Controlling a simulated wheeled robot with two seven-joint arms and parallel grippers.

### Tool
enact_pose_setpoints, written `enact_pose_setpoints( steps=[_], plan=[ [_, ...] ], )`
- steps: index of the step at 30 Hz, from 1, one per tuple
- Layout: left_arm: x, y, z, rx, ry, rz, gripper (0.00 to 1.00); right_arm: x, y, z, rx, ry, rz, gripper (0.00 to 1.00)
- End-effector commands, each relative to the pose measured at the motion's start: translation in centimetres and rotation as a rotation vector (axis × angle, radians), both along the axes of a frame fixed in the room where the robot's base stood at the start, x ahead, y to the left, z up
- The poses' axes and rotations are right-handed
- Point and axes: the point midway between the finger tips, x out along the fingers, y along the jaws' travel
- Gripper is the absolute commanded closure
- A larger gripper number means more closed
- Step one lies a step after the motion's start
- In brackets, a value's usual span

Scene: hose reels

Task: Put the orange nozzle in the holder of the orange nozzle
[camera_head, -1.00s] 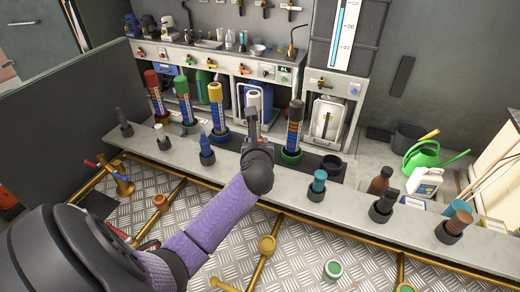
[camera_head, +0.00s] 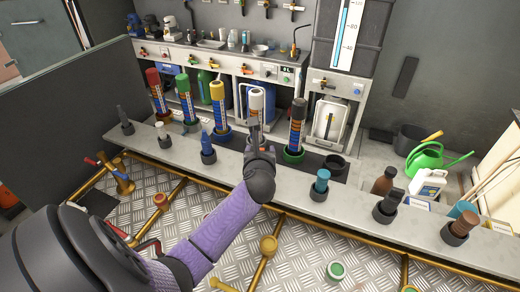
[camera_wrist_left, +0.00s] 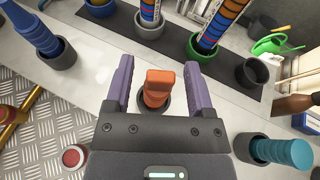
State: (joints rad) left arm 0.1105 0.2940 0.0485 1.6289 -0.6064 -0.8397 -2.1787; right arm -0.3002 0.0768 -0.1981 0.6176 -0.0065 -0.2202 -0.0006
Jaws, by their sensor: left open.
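The orange nozzle (camera_wrist_left: 158,85) stands in a dark round cup (camera_wrist_left: 166,103) on the grey bench, as the left wrist view shows. My left gripper (camera_wrist_left: 160,66) is open, with one purple finger on each side of the nozzle and gaps between. In the head view my left gripper (camera_head: 254,140) is over the bench in front of the white-topped column, and the nozzle is hidden there. An empty dark cup (camera_head: 335,164) sits at the right end of the dark mat; it also shows in the left wrist view (camera_wrist_left: 252,74). My right gripper is out of view.
A blue nozzle (camera_head: 207,142) stands left of the gripper and a teal nozzle (camera_head: 321,182) right of it, both in dark cups. Several striped columns, including a yellow-topped one (camera_head: 217,90), stand behind. A brass pipe (camera_head: 262,258) runs below the bench.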

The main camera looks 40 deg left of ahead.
Motion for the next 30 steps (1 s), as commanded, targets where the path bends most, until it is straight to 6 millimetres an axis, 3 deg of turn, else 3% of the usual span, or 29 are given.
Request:
enact_pose_setpoints(
  steps=[8, 15, 26, 30],
  plan=[
    [-4.6, -3.9, 2.5, -0.002, 0.001, -0.002, 0.31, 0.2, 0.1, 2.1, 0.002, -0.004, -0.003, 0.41],
    [-8.0, -6.8, 3.9, -0.002, 0.000, -0.001, 0.31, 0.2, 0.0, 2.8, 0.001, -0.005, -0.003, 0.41],
    [-8.6, -7.2, 4.0, -0.002, 0.001, 0.002, 0.31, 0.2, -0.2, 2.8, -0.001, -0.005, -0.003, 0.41],
    [-8.7, -7.7, 1.8, -0.120, -0.013, 0.022, 0.31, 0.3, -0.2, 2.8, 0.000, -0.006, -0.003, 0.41]
  ],
)
